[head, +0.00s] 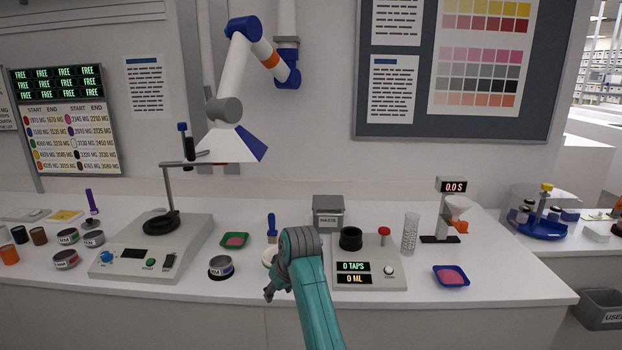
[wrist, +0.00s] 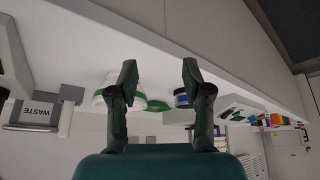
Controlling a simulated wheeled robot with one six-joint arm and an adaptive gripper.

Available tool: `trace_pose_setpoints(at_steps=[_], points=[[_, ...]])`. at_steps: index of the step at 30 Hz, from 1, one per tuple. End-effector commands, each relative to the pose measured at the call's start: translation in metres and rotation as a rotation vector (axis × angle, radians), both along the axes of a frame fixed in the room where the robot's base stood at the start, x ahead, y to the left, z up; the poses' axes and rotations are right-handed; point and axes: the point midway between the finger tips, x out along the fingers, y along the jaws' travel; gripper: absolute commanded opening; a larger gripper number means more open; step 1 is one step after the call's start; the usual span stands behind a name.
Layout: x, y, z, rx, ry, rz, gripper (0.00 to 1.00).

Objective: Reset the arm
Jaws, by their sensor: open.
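My teal arm reaches up from the bottom of the head view, bent at the wrist, with my gripper (head: 271,291) low over the front part of the white bench. The gripper is small and partly hidden by my own wrist there. In the wrist view my gripper (wrist: 160,68) shows two dark fingers spread wide apart with nothing between the tips. A white jar with a green band (wrist: 104,95) shows behind the left finger.
A grey waste box (head: 328,214) and a tap counter (head: 370,271) stand right of my gripper. A blue tray (head: 451,276) and a funnel stand (head: 441,239) are farther right. The bench's front edge is below.

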Motion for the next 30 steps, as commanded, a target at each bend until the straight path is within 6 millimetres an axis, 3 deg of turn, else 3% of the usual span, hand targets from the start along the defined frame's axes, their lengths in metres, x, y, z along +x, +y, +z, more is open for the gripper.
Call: trace_pose_setpoints(at_steps=[1,3,8,15,21,30], points=[[-0.006,-0.007,-0.025,0.003,-0.004,-0.016,0.49],[-0.012,-0.017,-0.053,0.014,-0.023,-0.039,0.49],[-0.032,-0.04,-0.112,0.035,-0.069,-0.093,0.49],[-0.079,-0.078,-0.191,0.066,-0.139,-0.171,0.49],[-0.128,-0.11,-0.242,0.09,-0.199,-0.233,0.49],[-0.217,-0.156,-0.291,0.122,-0.293,-0.318,0.49]])
